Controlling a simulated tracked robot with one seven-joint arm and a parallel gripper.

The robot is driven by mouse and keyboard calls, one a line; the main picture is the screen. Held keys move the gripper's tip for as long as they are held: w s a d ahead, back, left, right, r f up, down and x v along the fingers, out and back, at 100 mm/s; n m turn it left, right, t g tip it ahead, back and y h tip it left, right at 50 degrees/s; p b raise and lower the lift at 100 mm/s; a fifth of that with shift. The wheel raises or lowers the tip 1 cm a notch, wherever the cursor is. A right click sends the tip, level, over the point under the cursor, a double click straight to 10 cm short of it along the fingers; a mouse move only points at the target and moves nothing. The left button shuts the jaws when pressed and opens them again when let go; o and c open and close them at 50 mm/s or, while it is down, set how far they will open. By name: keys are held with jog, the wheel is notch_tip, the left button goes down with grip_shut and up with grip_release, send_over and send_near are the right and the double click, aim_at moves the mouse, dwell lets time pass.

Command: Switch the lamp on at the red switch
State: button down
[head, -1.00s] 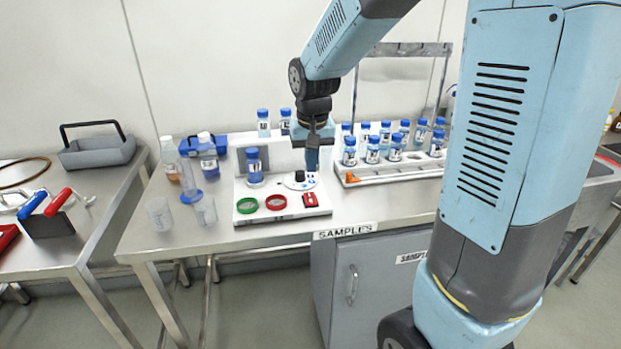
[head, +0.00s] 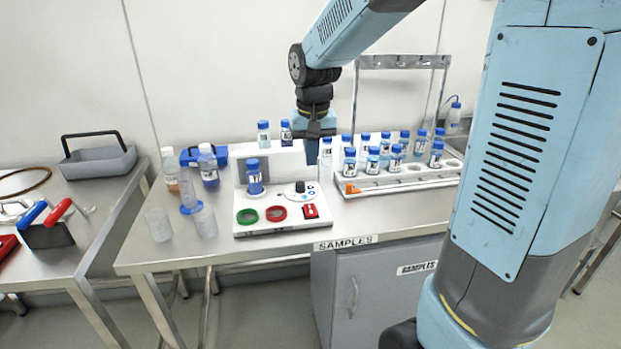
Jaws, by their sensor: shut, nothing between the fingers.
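The red switch (head: 311,211) is a small red block with a pale mark at the front right of a white device (head: 262,230) on the steel bench. A green ring (head: 247,216) and a red ring (head: 276,213) lie to its left on the same panel. A black knob (head: 300,187) stands on a white dial behind it. A blue-capped bottle (head: 254,179) stands on the device at the left. My gripper (head: 312,160) points down above the device's right rear part, shut and empty, apart from the switch. No lamp can be made out clearly.
A white rack (head: 395,183) with several blue-capped bottles stands right of the device, with an orange piece (head: 352,188) at its near left. Clear beakers (head: 159,224) and bottles stand at the left. The bench front before the device is clear.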

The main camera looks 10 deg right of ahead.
aim_at(310, 205)
jog(key=shift+w, duration=0.35)
jog(key=shift+f, duration=0.1)
jog(key=f, duration=0.4)
jog(key=w+f, duration=0.1)
jog(key=f, duration=0.4)
jog(key=w+f, duration=0.1)
jog(key=f, duration=0.3)
jog(key=shift+d+f, duration=0.1)
jog(key=shift+f, duration=0.25)
jog(key=shift+w+d, duration=0.1)
